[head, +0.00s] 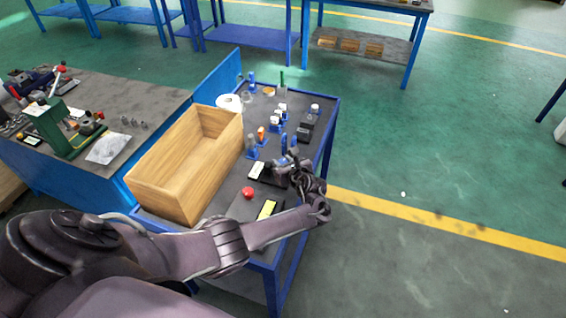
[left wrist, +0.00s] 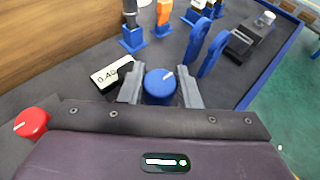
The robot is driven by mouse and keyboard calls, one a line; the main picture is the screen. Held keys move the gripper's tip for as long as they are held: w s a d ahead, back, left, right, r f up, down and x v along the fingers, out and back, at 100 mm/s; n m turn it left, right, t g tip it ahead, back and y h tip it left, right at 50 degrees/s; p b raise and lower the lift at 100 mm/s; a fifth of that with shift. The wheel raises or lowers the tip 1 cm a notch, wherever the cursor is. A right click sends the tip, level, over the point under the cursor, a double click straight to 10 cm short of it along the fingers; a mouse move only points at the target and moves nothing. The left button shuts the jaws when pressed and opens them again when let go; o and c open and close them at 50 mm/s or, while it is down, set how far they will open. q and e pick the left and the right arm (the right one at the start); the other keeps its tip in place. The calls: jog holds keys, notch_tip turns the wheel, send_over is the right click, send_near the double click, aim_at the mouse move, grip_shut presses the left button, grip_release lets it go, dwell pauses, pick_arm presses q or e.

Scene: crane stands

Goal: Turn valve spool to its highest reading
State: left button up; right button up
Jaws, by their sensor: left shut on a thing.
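The valve spool shows as a round blue knob (left wrist: 160,82) with a white pointer line in the left wrist view. The line points up and slightly right. My left gripper (left wrist: 160,90) has one finger on each side of the knob and is shut on it. A small white display (left wrist: 112,73) beside the knob is partly hidden by a finger; it reads about 0.40, the last digit unclear. In the head view my left gripper (head: 297,172) is at the table's right side and hides most of the knob. My right gripper is in neither view.
A red knob (left wrist: 31,124) with a white line sits at left; it also shows in the head view (head: 248,192). A wooden box (head: 170,185) stands left on the table. Blue stands (left wrist: 208,45) and several small parts lie beyond my gripper. Open floor lies right of the table.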

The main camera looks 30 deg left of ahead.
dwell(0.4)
pick_arm(q)
jog(key=o, duration=1)
jog(key=p+v, duration=0.2)
jog(key=v, duration=0.5)
jog(key=shift+s+d+r, duration=0.1)
jog(key=shift+s+d, duration=0.05)
jog(key=shift+d, duration=0.2)
